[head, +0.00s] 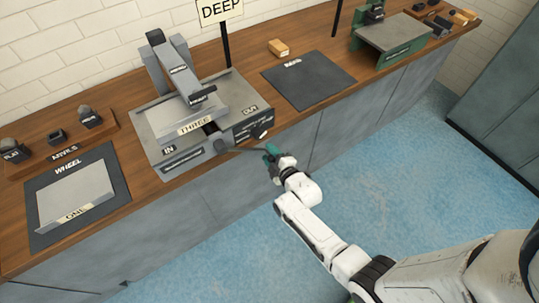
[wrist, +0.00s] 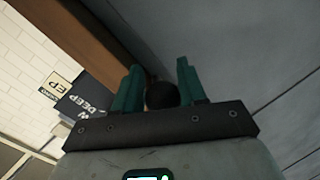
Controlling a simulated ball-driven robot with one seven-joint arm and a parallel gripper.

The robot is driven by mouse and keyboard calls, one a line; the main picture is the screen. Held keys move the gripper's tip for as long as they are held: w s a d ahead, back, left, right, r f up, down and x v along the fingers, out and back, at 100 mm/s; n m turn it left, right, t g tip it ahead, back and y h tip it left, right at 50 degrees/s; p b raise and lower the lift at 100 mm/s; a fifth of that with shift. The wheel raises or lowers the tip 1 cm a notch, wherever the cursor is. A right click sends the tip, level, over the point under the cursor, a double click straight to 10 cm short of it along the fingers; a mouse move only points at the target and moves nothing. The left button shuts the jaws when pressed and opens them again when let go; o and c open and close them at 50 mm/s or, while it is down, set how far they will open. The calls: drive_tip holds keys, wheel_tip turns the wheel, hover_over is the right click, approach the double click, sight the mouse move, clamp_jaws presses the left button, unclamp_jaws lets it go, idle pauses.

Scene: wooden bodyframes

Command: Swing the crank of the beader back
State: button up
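The beader (head: 185,85) is a grey machine on the wooden bench, with a grey arm over its bed and a plate marked THREE (head: 196,126). Its front carries the labels IN and OUT. The crank (head: 243,149) is a thin dark rod running from a hub on the beader's front, out to the right past the bench edge. My gripper (head: 271,152) is at the crank's outer end. In the wrist view, the crank's round black knob (wrist: 162,95) sits between the green fingers, which appear to touch it on both sides.
A plate marked ONE (head: 75,200) lies on the WHEEL mat (head: 118,180) at left, near the anvils tray (head: 70,143). A dark mat (head: 310,80) and a green stand (head: 390,35) are at right. The blue floor (head: 400,160) is clear.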

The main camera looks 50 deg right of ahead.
drive_tip(key=shift+o, duration=1.4)
drive_tip(key=shift+s+d, duration=0.1)
drive_tip(key=shift+d, duration=0.1)
drive_tip(key=shift+o, duration=0.2)
drive_tip(key=shift+a, duration=0.1)
drive_tip(key=v, duration=1)
drive_tip(key=shift+s, duration=0.3)
drive_tip(key=shift+a+r, duration=0.1)
